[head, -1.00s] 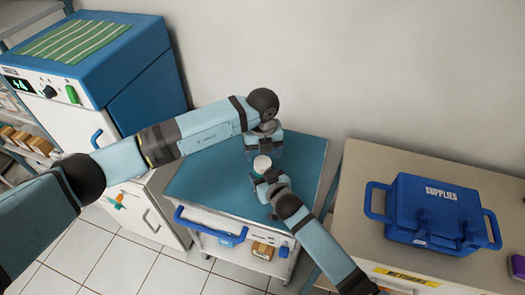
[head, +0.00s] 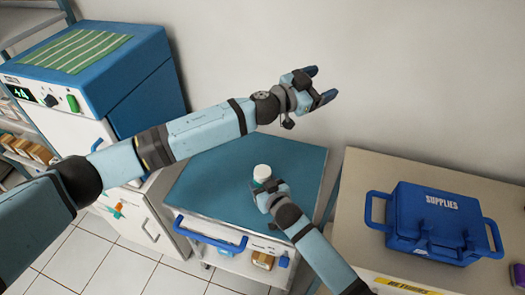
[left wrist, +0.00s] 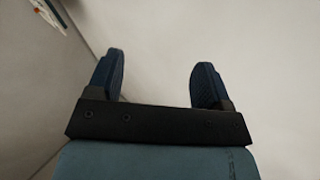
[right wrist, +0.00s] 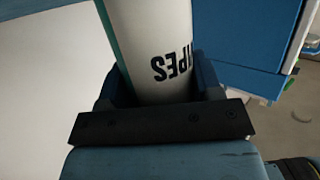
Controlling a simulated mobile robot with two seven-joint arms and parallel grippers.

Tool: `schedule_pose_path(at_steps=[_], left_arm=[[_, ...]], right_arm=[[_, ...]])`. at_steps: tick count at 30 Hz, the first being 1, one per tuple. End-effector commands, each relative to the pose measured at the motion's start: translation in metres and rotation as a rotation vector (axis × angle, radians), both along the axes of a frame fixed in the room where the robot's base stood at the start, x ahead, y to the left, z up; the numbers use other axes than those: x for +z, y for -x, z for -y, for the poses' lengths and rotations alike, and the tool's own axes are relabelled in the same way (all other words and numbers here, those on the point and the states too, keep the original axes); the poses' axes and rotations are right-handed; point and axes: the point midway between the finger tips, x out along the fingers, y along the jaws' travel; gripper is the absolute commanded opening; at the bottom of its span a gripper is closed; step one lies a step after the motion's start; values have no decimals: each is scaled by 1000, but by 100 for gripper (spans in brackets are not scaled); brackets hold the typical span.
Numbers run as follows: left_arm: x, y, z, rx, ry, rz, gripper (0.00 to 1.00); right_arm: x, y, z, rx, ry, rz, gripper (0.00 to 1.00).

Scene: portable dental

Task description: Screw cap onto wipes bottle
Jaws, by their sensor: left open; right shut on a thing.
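The white wipes bottle, with dark lettering, fills the top middle of the right wrist view (right wrist: 140,35). My right gripper (head: 268,190) is shut around its body over the blue-topped cart. In the head view, the bottle's round white top (head: 262,172) shows above the right gripper; the cap appears to sit there, but I cannot tell whether it is screwed tight. My left gripper (head: 322,84) is open and empty, raised up and right of the bottle against the wall. The left wrist view shows its two fingers (left wrist: 157,78) apart with nothing between them.
The cart's teal top (head: 210,185) is otherwise clear. A blue supplies case (head: 437,215) stands on the beige table (head: 365,190) at the right. A blue and white machine (head: 100,60) stands at the left. My left forearm crosses above the cart's back.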

Motion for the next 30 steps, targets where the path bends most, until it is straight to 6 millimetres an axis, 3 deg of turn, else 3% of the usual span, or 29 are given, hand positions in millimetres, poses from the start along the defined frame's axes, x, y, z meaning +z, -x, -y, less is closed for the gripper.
schedule_pose_path(at_steps=[3, 6, 11, 15, 19, 24, 30], left_arm=[[-10, -28, -21, 211, 70, -221, 73], [-30, -43, -41, 386, 91, -427, 73], [-76, -44, -72, 643, 45, -775, 73], [-116, -18, -97, 830, -79, -1080, 73], [-142, 19, -115, 952, -245, -1329, 73], [-153, 61, -131, 1030, -448, -1541, 73], [-154, 83, -139, 1054, -563, -1634, 73]], right_arm=[[0, 0, 0, 0, 0, 0, 0], [0, 0, 0, 0, 0, 0, 0], [0, 0, 0, 0, 0, 0, 0], [0, 0, 0, 0, 0, 0, 0], [0, 0, 0, 0, 0, 0, 0], [0, 0, 0, 0, 0, 0, 0], [0, 0, 0, 0, 0, 0, 0]])
